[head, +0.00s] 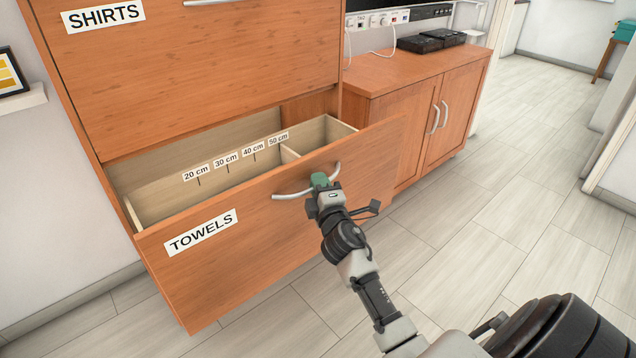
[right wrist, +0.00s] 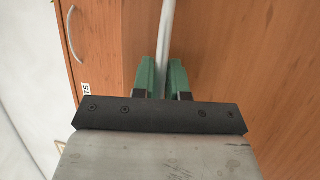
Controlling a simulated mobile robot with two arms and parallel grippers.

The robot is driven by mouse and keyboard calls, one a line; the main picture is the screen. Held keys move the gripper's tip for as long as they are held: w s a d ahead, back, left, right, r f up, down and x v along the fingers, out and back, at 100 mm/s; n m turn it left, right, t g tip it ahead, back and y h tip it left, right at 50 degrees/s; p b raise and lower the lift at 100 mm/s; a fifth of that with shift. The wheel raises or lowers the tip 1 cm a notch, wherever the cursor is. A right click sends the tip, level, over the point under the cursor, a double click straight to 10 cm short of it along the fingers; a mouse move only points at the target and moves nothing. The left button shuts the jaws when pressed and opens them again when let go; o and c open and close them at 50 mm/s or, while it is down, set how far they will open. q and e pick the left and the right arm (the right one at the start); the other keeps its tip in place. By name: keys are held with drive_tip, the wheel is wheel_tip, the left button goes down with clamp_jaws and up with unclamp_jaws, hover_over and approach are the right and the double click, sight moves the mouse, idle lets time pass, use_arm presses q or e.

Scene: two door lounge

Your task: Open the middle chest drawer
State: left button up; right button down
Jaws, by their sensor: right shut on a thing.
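The wooden chest's drawer labelled TOWELS (head: 255,225) is pulled out, below a closed drawer labelled SHIRTS (head: 200,60). Its pale inside shows, with a divider and a row of labels from "20 cm" to "50 cm". My right gripper (head: 320,181) is shut on the right part of the curved metal handle (head: 290,195) on the TOWELS front. In the right wrist view its green fingers (right wrist: 163,76) stand either side of the handle bar (right wrist: 167,35). My left gripper is not in view.
A wooden cabinet (head: 405,125) with two closed doors stands right of the chest, with dark devices (head: 430,41) on top. The grey tiled floor (head: 500,210) is clear in front and to the right. A small wall shelf (head: 25,98) is at the left.

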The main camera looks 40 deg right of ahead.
drive_tip(key=shift+f, duration=0.1)
drive_tip(key=c, duration=1.4)
unclamp_jaws()
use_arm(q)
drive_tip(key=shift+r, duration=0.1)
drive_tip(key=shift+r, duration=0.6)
use_arm(e)
drive_tip(key=v, duration=1)
drive_tip(key=shift+s+a+f, duration=0.1)
drive_tip(key=shift+s+a, duration=0.05)
drive_tip(key=shift+s, duration=0.2)
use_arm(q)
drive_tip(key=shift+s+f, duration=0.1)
